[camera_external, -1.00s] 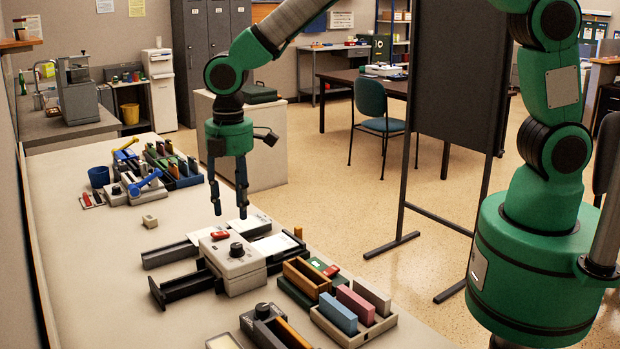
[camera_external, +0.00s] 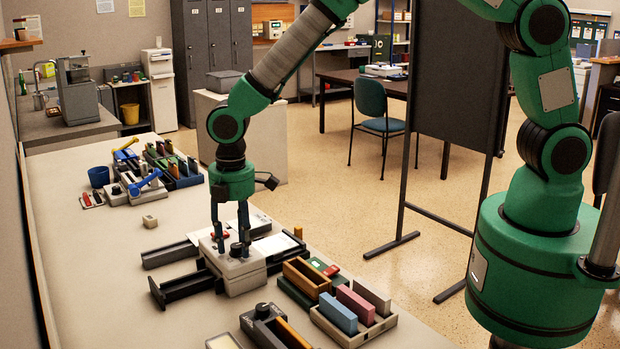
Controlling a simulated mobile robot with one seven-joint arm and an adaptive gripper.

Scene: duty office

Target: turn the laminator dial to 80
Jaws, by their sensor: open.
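The laminator is probably the small whitish box (camera_external: 233,271) on the long bench, with a red part and a black dial (camera_external: 238,250) on its top. My gripper (camera_external: 232,247) points down over this box, its two dark fingers spread, with the tips close to the dial. The fingers partly cover the red part and the top face. I cannot tell whether the fingers touch the dial, and its markings are too small to read. Another device with a dark round knob (camera_external: 262,309) stands nearer the camera.
Dark open trays (camera_external: 188,288) stick out left of the box. A wooden tray (camera_external: 307,278) and a holder with blue and pink blocks (camera_external: 338,313) stand to its right. The bench's left part is clear.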

